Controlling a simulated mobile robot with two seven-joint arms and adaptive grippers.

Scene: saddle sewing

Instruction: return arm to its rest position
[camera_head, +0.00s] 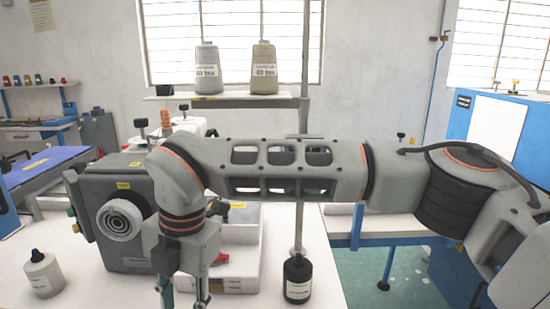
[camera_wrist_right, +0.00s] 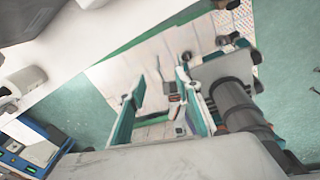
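My right arm (camera_head: 290,168) comes in from the right and reaches across the middle of the head view, in front of the sewing machine. Its gripper (camera_head: 185,296) hangs down at the bottom of the view, left of centre, with the fingertips near or past the lower edge. In the right wrist view the gripper (camera_wrist_right: 160,80) shows two teal-sided fingers well apart, with nothing held between them. My left gripper is not in view.
A grey sewing machine (camera_head: 113,183) stands on the white table behind my gripper. A white bottle (camera_head: 42,275) is at left and a black bottle (camera_head: 298,279) at right. Two thread cones (camera_head: 207,70) (camera_head: 264,70) sit on a rack above. A blue machine (camera_head: 459,118) stands at right.

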